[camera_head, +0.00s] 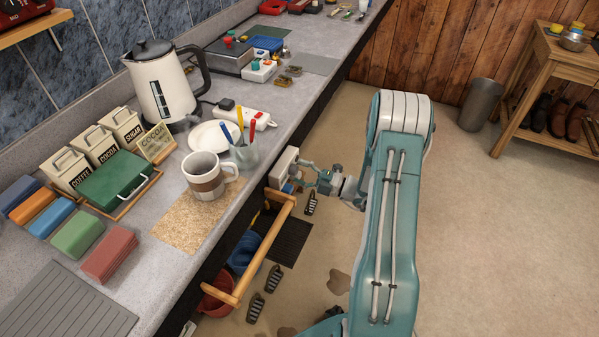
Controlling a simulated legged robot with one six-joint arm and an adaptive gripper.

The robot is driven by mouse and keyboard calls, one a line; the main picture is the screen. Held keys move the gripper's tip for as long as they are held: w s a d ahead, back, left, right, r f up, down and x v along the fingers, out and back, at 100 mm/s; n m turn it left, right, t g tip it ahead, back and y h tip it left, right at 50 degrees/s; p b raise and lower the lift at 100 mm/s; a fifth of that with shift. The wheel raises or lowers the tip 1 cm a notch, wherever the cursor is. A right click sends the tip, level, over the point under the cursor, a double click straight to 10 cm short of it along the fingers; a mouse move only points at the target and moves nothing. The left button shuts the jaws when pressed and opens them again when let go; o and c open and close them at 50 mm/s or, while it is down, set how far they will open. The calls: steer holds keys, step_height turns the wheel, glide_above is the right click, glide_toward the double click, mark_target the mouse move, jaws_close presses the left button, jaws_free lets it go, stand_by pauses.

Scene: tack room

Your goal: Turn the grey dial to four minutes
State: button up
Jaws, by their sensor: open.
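A small pale grey box (283,167) is fixed at the front edge of the counter, just above one end of a wooden rail. My gripper (303,176) is open at the right side of this box, its fingers pointing left toward it. The grey dial cannot be made out clearly; the fingers and the small size of this area hide it. I cannot tell whether the fingers touch it or what minute it shows. My teal and white arm reaches in from the right and front.
The wooden rail (262,248) juts out below the counter close to my gripper. The floor right of my arm is open up to a wooden bench (545,80).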

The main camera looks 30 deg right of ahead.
steer(key=v, duration=1.1)
steer(key=shift+s+d+f, duration=0.2)
steer(key=shift+s+d, duration=0.05)
steer(key=shift+d, duration=0.05)
steer(key=s+a+r+n+g+h, duration=0.1)
steer(key=s+a+r+n+g, duration=0.1)
steer(key=a+r+n+g, duration=0.8)
steer(key=s+a+r+n+g+h, duration=0.1)
steer(key=s+a+r+n+g, duration=0.25)
steer(key=a+n, duration=0.8)
steer(key=s+r+n+t+h, duration=0.2)
steer(key=s+r+n+h, duration=0.3)
steer(key=n, duration=0.8)
steer(key=s+a+r+n+t+h, duration=0.1)
steer(key=s+r+n+t+h, duration=0.2)
steer(key=n, duration=1.1)
steer(key=shift+s+a+r+h, duration=0.25)
steer(key=shift+s+r+h, duration=1.2)
steer(key=shift+r, duration=0.25)
